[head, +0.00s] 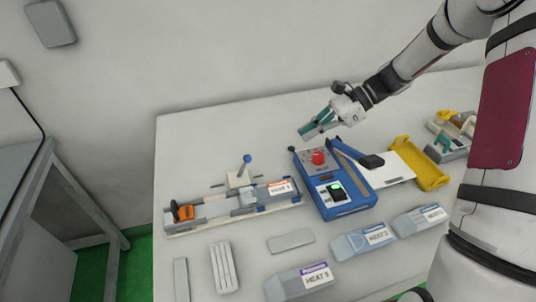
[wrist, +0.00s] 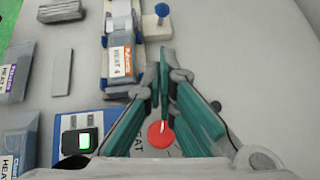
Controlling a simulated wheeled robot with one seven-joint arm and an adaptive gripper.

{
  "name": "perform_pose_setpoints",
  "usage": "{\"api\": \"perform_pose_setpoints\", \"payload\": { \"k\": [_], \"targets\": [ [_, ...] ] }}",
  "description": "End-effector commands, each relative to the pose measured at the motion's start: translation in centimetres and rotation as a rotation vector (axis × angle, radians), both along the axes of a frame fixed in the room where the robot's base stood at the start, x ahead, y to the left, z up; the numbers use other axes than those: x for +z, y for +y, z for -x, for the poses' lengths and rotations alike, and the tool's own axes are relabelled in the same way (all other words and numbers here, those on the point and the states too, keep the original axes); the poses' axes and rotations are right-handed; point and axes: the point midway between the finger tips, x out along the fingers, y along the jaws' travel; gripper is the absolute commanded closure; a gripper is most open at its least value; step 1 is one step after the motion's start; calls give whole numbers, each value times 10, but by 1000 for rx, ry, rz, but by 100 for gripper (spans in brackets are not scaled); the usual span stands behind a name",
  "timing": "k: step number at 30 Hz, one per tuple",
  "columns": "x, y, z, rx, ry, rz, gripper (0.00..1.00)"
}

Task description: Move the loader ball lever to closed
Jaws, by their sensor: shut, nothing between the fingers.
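The loader (head: 235,203) is a long pale bed with grey slides and an orange clamp on the left side of the table. Its lever is an upright rod with a blue ball (head: 246,159) on a pale block behind the bed. In the wrist view the blue ball (wrist: 162,10) shows at the top, ahead of the fingertips and apart from them. My gripper (head: 304,133), with teal fingers, is shut and empty, held above the blue machine. In the wrist view the fingertips (wrist: 166,58) meet near the middle.
The blue machine (head: 350,205) with a red button (head: 318,157) and a green-lit screen (head: 336,191) stands right of the loader. A yellow tray (head: 424,176) lies further right. Several labelled grey packs, including one labelled HEAT 3 (head: 290,287), lie at the front. The table behind the lever is clear.

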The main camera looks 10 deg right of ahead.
Motion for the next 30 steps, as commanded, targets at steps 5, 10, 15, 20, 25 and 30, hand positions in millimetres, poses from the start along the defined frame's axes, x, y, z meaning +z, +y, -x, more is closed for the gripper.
{"api": "perform_pose_setpoints", "payload": {
  "k": [5,10,15,20,25,30],
  "targets": [
    [1,0,0,1,-1,1,100],
    [-2,3,1,2,-1,1,100],
    [-15,20,2,4,0,0,100],
    [-34,44,3,4,2,0,100],
    [-54,71,4,4,-1,0,100],
    [-64,96,7,5,-1,1,100]
  ]
}}
